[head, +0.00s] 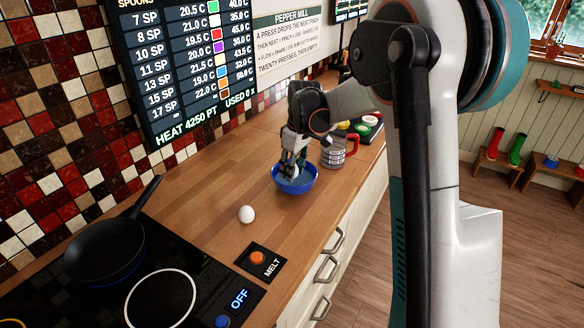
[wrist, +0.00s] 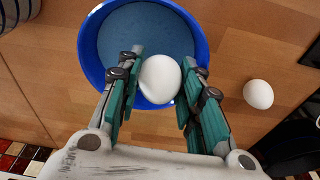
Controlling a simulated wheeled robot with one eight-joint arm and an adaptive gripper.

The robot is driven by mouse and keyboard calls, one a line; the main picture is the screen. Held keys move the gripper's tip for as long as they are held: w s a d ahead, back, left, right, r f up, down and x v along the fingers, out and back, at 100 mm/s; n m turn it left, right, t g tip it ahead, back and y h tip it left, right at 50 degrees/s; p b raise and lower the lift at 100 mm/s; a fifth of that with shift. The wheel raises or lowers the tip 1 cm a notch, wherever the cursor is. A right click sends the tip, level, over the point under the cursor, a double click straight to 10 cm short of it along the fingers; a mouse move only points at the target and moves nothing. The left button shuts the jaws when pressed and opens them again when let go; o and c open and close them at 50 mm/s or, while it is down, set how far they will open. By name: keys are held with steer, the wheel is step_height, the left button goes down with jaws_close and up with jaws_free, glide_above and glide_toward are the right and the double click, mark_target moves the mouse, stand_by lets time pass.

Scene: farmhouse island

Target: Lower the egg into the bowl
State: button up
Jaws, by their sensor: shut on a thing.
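My gripper (wrist: 160,85) is shut on a white egg (wrist: 160,79), with a teal-padded finger on each side of it. The blue bowl (wrist: 90,58) stands on the wooden counter, with a grey-blue inside. In the wrist view the egg overlaps the bowl's near part and rim. In the head view my gripper (head: 291,166) points down over the bowl (head: 295,188), and its fingers hide much of the egg. I cannot tell whether the egg touches the bowl. A second white egg (head: 246,214) lies on the counter, also in the wrist view (wrist: 258,94).
A black pan (head: 105,248) sits on the cooktop at left. An orange MELT button (head: 257,257) is near the counter's front. Bare wood lies left of the bowl.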

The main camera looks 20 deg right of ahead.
mark_target(297, 172)
steer(key=shift+f+b, duration=0.4)
steer(key=shift+f, duration=0.25)
stand_by(0.8)
steer(key=o, duration=1.1)
steer(key=shift+r, duration=0.1)
step_height(297, 172, up, 12)
steer(key=s+d, duration=0.1)
steer(key=s, duration=0.1)
steer(key=s+a+r+m+t, duration=0.1)
steer(key=s+a+r+m, duration=0.15)
steer(key=s, duration=0.55)
steer(key=s+a+r+m+t, duration=0.1)
steer(key=s+a+r+t, duration=0.1)
steer(key=s+a, duration=0.35)
steer(key=s+f+m+t, duration=0.1)
steer(key=s+f, duration=0.1)
steer(key=s, duration=0.3)
steer(key=s+a+f+m, duration=0.1)
steer(key=s+f, duration=0.1)
steer(key=s, duration=0.3)
steer(key=s+a+f+m+t+h, duration=0.1)
steer(key=s+f, duration=0.1)
steer(key=s, duration=0.3)
steer(key=shift+s+a+f+t, duration=0.1)
steer(key=shift+s+f+t, duration=0.2)
steer(key=shift+s, duration=0.1)
